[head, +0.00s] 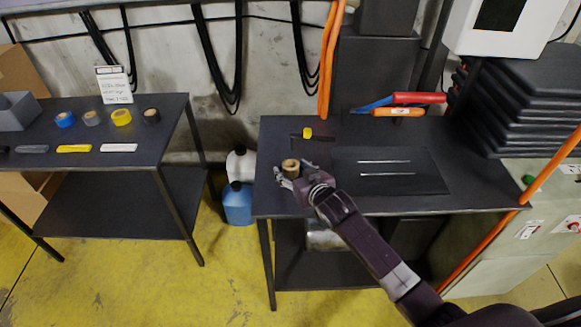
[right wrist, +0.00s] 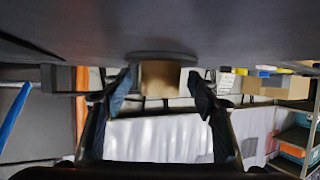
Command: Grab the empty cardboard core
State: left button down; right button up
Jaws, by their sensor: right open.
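The cardboard core (head: 290,164) is a small brown ring standing upright near the left front edge of the right table (head: 340,131). My right gripper (head: 294,174) is at the core, its arm coming in from the lower right. In the right wrist view the core (right wrist: 160,76) shows between the tips of the open right gripper (right wrist: 161,84), with a gap on each side. The fingers hide part of the core in the head view. My left gripper is not in view.
A yellow tape roll (head: 307,132) lies behind the core. A dark mat (head: 392,183) with two thin metal rods is to its right. Orange- and red-handled tools (head: 400,110) lie at the back. The left table (head: 90,133) holds several tape rolls.

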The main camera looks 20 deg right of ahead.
jog(key=shift+w+a+f, duration=0.1)
jog(key=shift+w+f, duration=0.1)
jog(key=shift+w, duration=0.45)
jog(key=c, duration=0.9)
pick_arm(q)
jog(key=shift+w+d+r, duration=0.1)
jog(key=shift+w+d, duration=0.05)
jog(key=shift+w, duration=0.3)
